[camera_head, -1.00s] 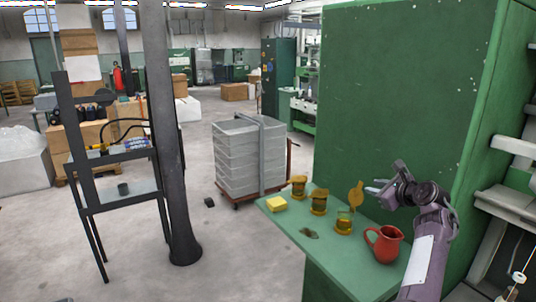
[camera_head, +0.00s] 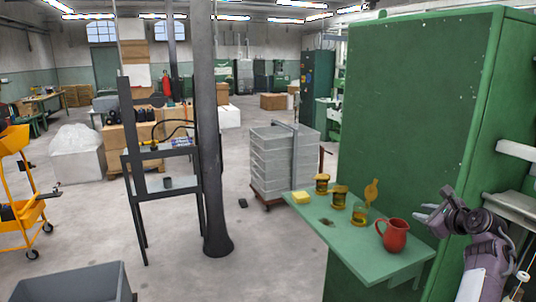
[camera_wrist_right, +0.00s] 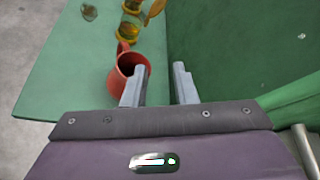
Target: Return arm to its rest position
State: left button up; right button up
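My right gripper (camera_head: 426,213) is raised at the right of the head view, to the right of the red jug and in front of the green cabinet. In the right wrist view my right gripper (camera_wrist_right: 160,85) has its two fingers apart with nothing between them. The red jug (camera_head: 393,236) stands upright on the green shelf (camera_head: 350,258); it also shows in the right wrist view (camera_wrist_right: 130,70), partly behind the left finger. My left gripper is not in view.
A dark post (camera_head: 207,140), a stack of grey crates (camera_head: 283,165), a yellow cart (camera_head: 17,190) and a grey bin (camera_head: 75,285) stand on the floor.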

jog(key=s+a+f+n+g+h, duration=0.1)
jog(key=s+f+n+g+h, duration=0.35)
jog(key=s+f+n, duration=0.9)
jog(key=s+a+f+n+g+y, duration=0.1)
jog(key=s+a+f+n+g, duration=0.2)
jog(key=s+a+n, duration=0.75)
jog(key=s+a+f+n+g+y, duration=0.1)
jog(key=s+a+f+n+g, duration=0.3)
jog(key=s+a, duration=1.2)
jog(key=s+d+f+n+b, duration=0.1)
jog(key=s+f, duration=0.1)
jog(key=f, duration=1.2)
jog(key=s+d+f+n+b, duration=0.1)
jog(key=s+f, duration=0.1)
jog(key=f, duration=1.3)
pick_arm(q)
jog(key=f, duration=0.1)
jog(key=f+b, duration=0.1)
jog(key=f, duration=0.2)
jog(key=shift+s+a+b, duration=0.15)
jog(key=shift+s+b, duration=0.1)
jog(key=shift+b, duration=0.1)
pick_arm(e)
jog(key=s+d+f, duration=0.3)
jog(key=s+f, duration=1.7)
jog(key=f, duration=0.1)
jog(key=shift+d+f+g, duration=0.2)
jog(key=shift+f+g, duration=0.15)
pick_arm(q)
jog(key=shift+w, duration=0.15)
